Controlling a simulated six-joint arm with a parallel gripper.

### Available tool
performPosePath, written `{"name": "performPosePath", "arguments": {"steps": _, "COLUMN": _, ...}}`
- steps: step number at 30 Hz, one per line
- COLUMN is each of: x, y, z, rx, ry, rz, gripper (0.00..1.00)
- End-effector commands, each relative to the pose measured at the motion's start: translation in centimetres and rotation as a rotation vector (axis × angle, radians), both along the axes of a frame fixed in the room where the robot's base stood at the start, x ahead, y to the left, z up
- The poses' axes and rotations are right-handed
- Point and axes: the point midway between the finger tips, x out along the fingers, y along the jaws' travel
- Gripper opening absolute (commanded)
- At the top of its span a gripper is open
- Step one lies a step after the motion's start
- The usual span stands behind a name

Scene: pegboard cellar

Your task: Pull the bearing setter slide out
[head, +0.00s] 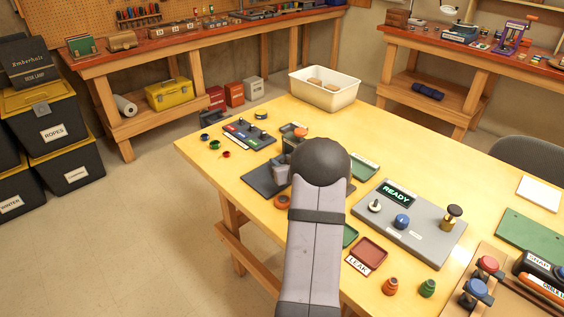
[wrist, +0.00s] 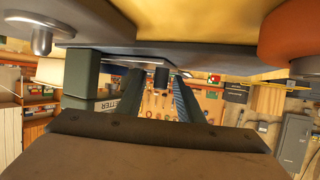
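The bearing setter stands on the table, mostly hidden behind my arm in the head view. Its dark base plate (head: 256,181) and a grey part (head: 280,171) show to the left of the arm. In the wrist view, a dark green block (wrist: 82,85) and a partly visible label ending in "ETTER" (wrist: 106,105) are at the left. My gripper (wrist: 157,88) has its two fingers apart, with a small dark knob (wrist: 161,76) between or just beyond the tips. I see no contact with the knob. The fingers are hidden in the head view.
A grey panel reading READY (head: 425,228) is right of my arm. A red tray (head: 368,249) marked LEAK lies in front of it. A switch board (head: 249,134) and small coloured cups are at the left. A cream bin (head: 325,91) stands at the back.

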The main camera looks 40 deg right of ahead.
Motion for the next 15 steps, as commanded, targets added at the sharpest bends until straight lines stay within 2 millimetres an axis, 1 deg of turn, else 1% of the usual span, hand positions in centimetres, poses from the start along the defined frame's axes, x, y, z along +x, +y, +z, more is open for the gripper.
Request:
{"name": "performPosePath", "arguments": {"steps": 1, "x": 0.0, "y": 0.0, "z": 0.0, "rx": 0.000, "ry": 0.000, "rz": 0.000, "gripper": 0.32}}
{"name": "performPosePath", "arguments": {"steps": 2, "x": 0.0, "y": 0.0, "z": 0.0, "rx": 0.000, "ry": 0.000, "rz": 0.000, "gripper": 0.24}}
{"name": "performPosePath", "arguments": {"steps": 3, "x": 0.0, "y": 0.0, "z": 0.0, "rx": 0.000, "ry": 0.000, "rz": 0.000, "gripper": 0.15}}
{"name": "performPosePath", "arguments": {"steps": 5, "x": 0.0, "y": 0.0, "z": 0.0, "rx": 0.000, "ry": 0.000, "rz": 0.000, "gripper": 0.00}}
{"name": "performPosePath", "arguments": {"steps": 11, "x": 0.0, "y": 0.1, "z": 0.0, "rx": -0.001, "ry": 0.000, "rz": 0.000, "gripper": 0.00}}
{"name": "performPosePath", "arguments": {"steps": 14, "x": 0.1, "y": 1.0, "z": 0.0, "rx": 0.000, "ry": -0.001, "rz": 0.002, "gripper": 0.00}}
{"name": "performPosePath", "arguments": {"steps": 15, "x": 0.1, "y": 1.6, "z": -0.1, "rx": 0.001, "ry": -0.002, "rz": 0.004, "gripper": 0.00}}
